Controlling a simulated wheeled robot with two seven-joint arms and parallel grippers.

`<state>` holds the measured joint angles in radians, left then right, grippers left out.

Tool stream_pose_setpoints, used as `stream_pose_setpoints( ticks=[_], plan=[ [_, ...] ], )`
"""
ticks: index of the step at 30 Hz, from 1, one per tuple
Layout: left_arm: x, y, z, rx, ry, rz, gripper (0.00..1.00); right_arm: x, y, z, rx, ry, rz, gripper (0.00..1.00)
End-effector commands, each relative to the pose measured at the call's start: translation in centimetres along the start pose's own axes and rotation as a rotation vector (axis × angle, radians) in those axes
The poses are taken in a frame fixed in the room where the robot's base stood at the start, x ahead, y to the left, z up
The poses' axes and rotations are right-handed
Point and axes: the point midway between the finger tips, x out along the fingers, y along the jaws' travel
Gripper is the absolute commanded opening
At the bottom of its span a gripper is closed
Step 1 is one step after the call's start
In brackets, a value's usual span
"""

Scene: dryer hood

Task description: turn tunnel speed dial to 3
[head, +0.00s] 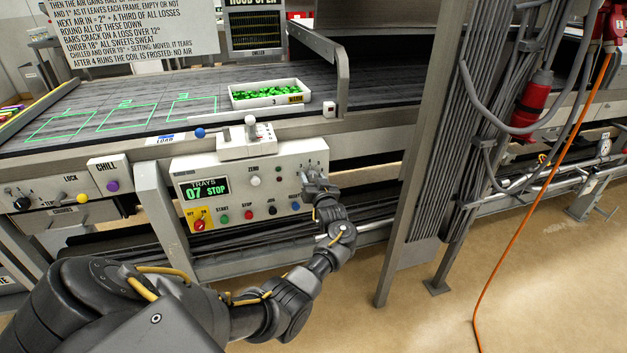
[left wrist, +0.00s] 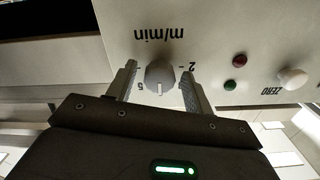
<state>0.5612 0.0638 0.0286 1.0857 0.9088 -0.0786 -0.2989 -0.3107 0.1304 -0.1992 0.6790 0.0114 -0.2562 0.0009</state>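The speed dial (left wrist: 160,76) is a round grey knob on the white panel (head: 243,208), under upside-down "m/min" lettering in the left wrist view. Its white mark points toward the bottom of that view. A "2" shows at its upper right and a "5" at its lower left; other numbers are hard to read. My left gripper (left wrist: 159,88) is open, with one finger on each side of the knob and a small gap showing on both sides.
A tray of green sweets (head: 269,94) is on the belt. A grey post (head: 418,150) stands to the right.

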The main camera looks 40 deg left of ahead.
Motion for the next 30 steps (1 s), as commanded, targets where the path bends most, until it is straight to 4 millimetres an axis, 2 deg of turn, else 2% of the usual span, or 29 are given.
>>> stream_pose_setpoints(
  ticks=[1,9,20,30],
  plan=[
    [0.0,0.0,0.0,0.0,0.0,0.0,0.44,0.0,0.1,0.0,0.0,0.0,0.001,0.36],
    [-0.1,0.0,0.0,0.0,0.0,0.001,0.09,0.0,0.1,0.0,0.0,0.0,0.002,0.36],
    [-0.1,0.1,0.2,-0.068,-0.002,0.001,0.09,0.6,0.2,0.2,0.0,-0.003,0.003,0.36],
    [-0.1,0.2,0.3,-0.324,-0.001,-0.001,0.09,2.0,1.4,0.1,-0.005,-0.004,0.02,0.36]
  ],
)
